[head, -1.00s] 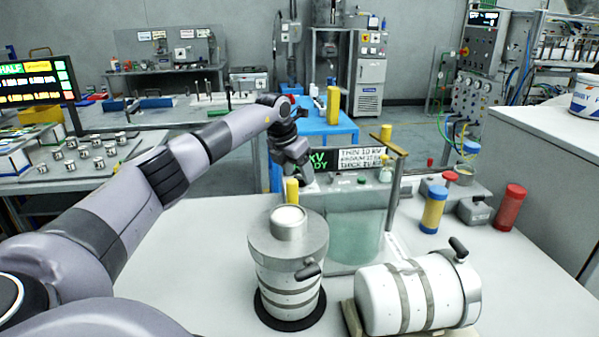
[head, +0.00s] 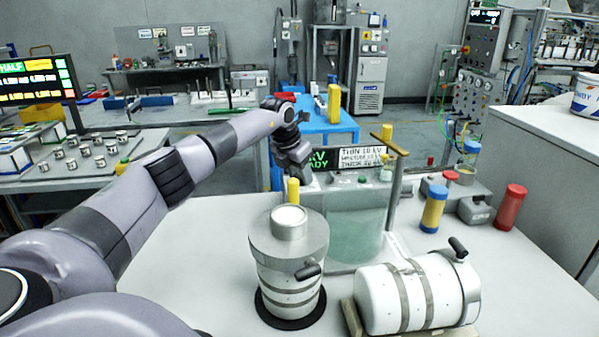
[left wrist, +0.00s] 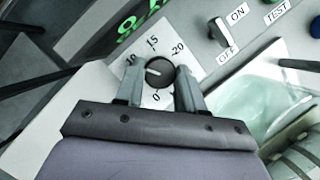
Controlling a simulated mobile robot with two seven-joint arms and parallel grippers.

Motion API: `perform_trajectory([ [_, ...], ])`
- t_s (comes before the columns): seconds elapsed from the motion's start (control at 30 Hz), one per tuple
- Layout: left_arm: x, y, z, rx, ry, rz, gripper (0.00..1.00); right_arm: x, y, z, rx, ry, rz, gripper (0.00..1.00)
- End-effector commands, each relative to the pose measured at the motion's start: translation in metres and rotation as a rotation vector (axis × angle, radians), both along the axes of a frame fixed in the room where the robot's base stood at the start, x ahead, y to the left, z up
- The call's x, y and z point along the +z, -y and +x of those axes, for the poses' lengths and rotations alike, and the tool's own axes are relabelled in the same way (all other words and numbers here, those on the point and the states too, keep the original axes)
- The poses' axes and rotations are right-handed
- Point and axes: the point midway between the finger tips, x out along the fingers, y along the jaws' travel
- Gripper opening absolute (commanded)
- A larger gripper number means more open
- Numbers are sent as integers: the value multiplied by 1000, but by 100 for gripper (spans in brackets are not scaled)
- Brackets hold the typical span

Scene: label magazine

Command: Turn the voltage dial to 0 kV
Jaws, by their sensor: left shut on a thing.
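The voltage dial (left wrist: 159,73) is a dark round knob on a white scale plate (left wrist: 190,54) marked 10, 15, 20 and 0 in the left wrist view. Its light pointer line points left, roughly towards the 10. My left gripper (left wrist: 160,84) is shut on the dial, one finger on each side. In the head view my left gripper (head: 301,168) is at the left end of the test set, and the dial is hidden there. The green-lettered display (head: 320,160) stands beside it, partly covered. My right gripper is not in view.
An ON/OFF switch (left wrist: 219,33) and a TEST label lie right of the dial. A clear tank (head: 355,235) stands in front of the panel. An upright metal-and-white canister (head: 288,262) and a lying one (head: 415,295) are nearer.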

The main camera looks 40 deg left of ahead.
Motion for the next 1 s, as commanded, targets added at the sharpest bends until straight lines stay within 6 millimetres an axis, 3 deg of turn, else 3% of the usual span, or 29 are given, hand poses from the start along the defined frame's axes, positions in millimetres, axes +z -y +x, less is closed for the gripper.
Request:
perform_trajectory([
  [0.3, 2, 2, 1, 201, 0, 2, 8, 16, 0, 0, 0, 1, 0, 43],
  [1.0, 2, 6, 4, 866, 5, 1, 8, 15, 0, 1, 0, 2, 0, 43],
])
